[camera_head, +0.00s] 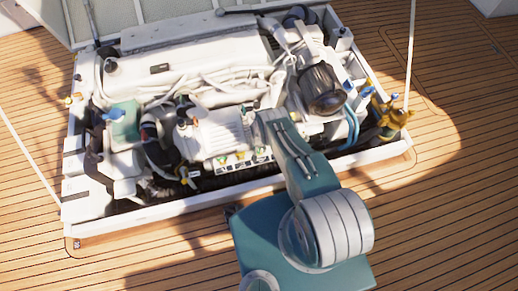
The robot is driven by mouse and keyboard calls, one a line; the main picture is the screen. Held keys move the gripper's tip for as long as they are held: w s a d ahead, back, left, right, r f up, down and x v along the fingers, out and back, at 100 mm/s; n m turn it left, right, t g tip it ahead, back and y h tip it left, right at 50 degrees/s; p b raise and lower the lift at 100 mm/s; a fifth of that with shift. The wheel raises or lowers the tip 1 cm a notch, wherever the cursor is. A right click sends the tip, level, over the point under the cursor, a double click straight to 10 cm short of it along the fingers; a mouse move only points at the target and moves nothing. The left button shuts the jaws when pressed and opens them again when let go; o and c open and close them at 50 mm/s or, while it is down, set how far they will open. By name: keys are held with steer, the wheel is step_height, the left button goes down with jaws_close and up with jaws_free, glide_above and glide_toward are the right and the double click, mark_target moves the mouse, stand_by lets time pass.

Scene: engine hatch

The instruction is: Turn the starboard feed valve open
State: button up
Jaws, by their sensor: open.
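An open engine hatch shows in the head view, with a white engine (200,62) inside it. At its right end, a brass-coloured fitting (389,118) with a small blue part on top stands near the hatch rim. A blue handle (366,92) sits just left of it, and another blue handle (112,115) is at the left end. I cannot tell for certain which of these is the starboard feed valve. My teal arm reaches up over the front rim to the engine's middle. I cannot make out my gripper among the engine parts.
The white hatch rim (230,196) frames the opening, with planked deck (455,200) around it. Hoses, cables and a dark rounded component (322,90) crowd the engine bay. Thin white rods (28,155) rise at both sides. Deck to the right is clear.

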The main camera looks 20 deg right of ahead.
jaws_close()
steer(key=n, duration=0.5)
steer(key=shift+n, duration=0.3)
stand_by(0.4)
jaws_free()
